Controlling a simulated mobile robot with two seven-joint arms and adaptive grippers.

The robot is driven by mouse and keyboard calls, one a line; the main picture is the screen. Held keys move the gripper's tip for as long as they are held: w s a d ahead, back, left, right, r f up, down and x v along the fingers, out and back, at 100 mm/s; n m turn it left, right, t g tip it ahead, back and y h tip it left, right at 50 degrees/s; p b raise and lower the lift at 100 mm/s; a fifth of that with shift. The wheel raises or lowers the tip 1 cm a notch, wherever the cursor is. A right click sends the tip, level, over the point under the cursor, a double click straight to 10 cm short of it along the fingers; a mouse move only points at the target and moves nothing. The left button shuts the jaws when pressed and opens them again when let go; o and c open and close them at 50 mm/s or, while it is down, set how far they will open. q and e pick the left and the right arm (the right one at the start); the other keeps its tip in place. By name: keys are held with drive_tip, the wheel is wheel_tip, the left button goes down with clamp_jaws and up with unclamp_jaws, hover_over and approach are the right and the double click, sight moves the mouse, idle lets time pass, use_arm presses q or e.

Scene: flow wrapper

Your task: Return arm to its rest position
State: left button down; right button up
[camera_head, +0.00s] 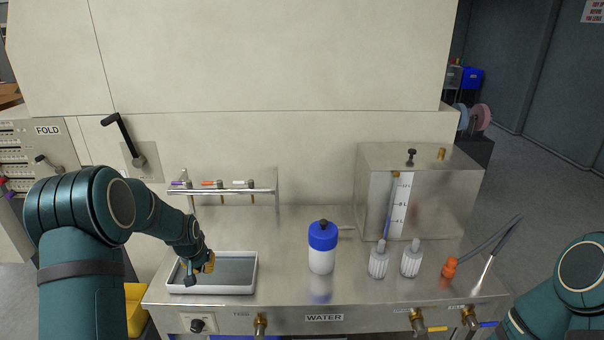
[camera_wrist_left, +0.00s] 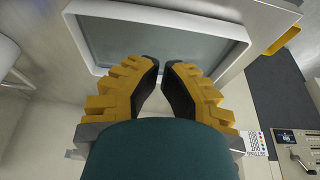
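My left arm comes in from the left, with its elbow bent high beside the bench. My left gripper (camera_head: 196,279) points down over the left part of the white-rimmed tray (camera_head: 212,290). In the left wrist view its yellow fingers with black pads (camera_wrist_left: 161,66) lean toward each other, with a narrow gap between the tips and nothing held. The tray's white rim (camera_wrist_left: 90,58) shows beyond the tips. My right arm (camera_head: 578,275) shows only in part at the lower right; its gripper is not in view.
A blue-and-white bottle (camera_head: 321,250), two ribbed white bottles (camera_head: 378,262) and an orange-capped item (camera_head: 449,268) stand on the metal bench. A steel tank (camera_head: 440,195) stands behind them. A rail (camera_head: 228,191) with small taps runs behind the tray. A black lever (camera_head: 122,140) is on the wall.

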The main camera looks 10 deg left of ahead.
use_arm(q)
drive_tip(key=s+d+f+h, duration=0.1)
drive_tip(key=s+d+f, duration=0.35)
drive_tip(key=d, duration=0.45)
drive_tip(key=s+d+f+h, duration=0.2)
drive_tip(key=s+d+f, duration=0.2)
drive_tip(key=d+f, duration=0.3)
drive_tip(key=s+d+f+g+h, duration=0.1)
drive_tip(key=s+d+f+g, duration=0.1)
drive_tip(key=s+d, duration=1.3)
drive_tip(key=shift+s+m+h, duration=0.15)
drive_tip(key=shift+m+h, duration=0.15)
drive_tip(key=shift+m, duration=0.1)
